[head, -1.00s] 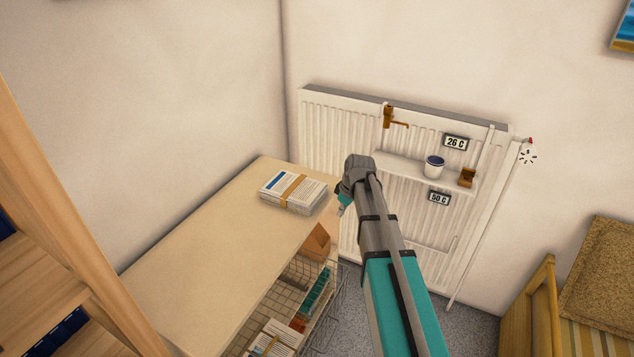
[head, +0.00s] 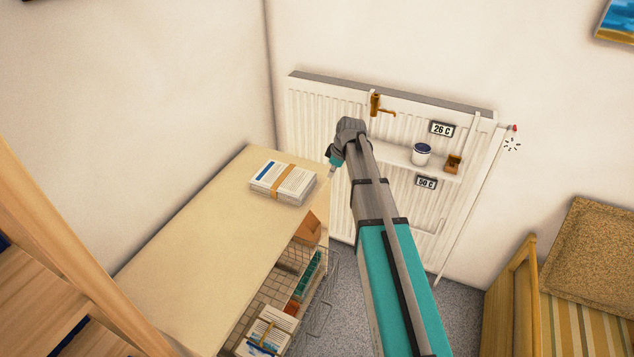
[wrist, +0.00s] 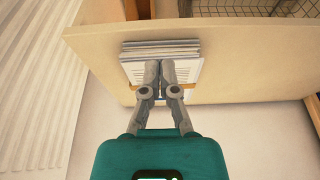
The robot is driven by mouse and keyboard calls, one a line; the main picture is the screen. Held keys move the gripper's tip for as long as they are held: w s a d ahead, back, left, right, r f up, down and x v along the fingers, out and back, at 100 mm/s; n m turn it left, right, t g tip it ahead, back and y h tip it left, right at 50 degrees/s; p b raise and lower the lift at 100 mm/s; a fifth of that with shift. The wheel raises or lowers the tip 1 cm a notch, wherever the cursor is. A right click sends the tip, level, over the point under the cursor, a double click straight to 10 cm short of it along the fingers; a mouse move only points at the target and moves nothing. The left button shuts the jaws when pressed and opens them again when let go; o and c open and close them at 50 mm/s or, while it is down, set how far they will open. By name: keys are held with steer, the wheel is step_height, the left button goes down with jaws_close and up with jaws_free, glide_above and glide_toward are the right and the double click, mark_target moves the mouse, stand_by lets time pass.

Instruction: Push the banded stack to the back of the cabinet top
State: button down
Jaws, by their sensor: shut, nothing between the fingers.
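The banded stack (head: 284,182) is a pile of printed sheets with an orange-brown band. It lies flat on the pale wooden cabinet top (head: 200,235), towards its far end and near the right edge. My gripper (head: 331,174) is just right of the stack in the head view, pointing down, with its tips small and partly hidden. In the wrist view, the two grey fingers (wrist: 160,68) are together and empty, and they overlap the stack (wrist: 188,49). They cover part of its top and band. I cannot tell whether they touch it.
A white radiator (head: 325,130) stands behind my arm, with a small shelf holding a cup (head: 421,154). A wire basket (head: 275,295) and papers sit below the cabinet's right edge. A wooden chair (head: 520,295) is at right. The cabinet top left of the stack is clear.

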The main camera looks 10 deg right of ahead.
mark_target(276, 174)
steer(key=shift+f, duration=0.15)
steer(key=w+a+f+b, duration=0.1)
steer(key=f+b, duration=0.2)
steer(key=w+a+f+b, duration=0.1)
steer(key=a+f+b, duration=0.1)
steer(key=f+b, duration=0.1)
steer(key=w+a+f+b, duration=0.1)
steer(key=f+b, duration=0.2)
steer(key=shift+w+a+f, duration=0.1)
steer(key=shift+w+a, duration=0.5)
steer(key=shift+a, duration=0.2)
stand_by(0.4)
steer(key=w+a, duration=0.3)
steer(key=a, duration=0.1)
steer(key=w+a, duration=0.3)
steer(key=a, duration=0.1)
steer(key=w+a, duration=0.3)
steer(key=a, duration=0.1)
steer(key=shift+w+a, duration=0.15)
steer(key=shift+a, duration=0.05)
steer(key=shift+d, duration=0.15)
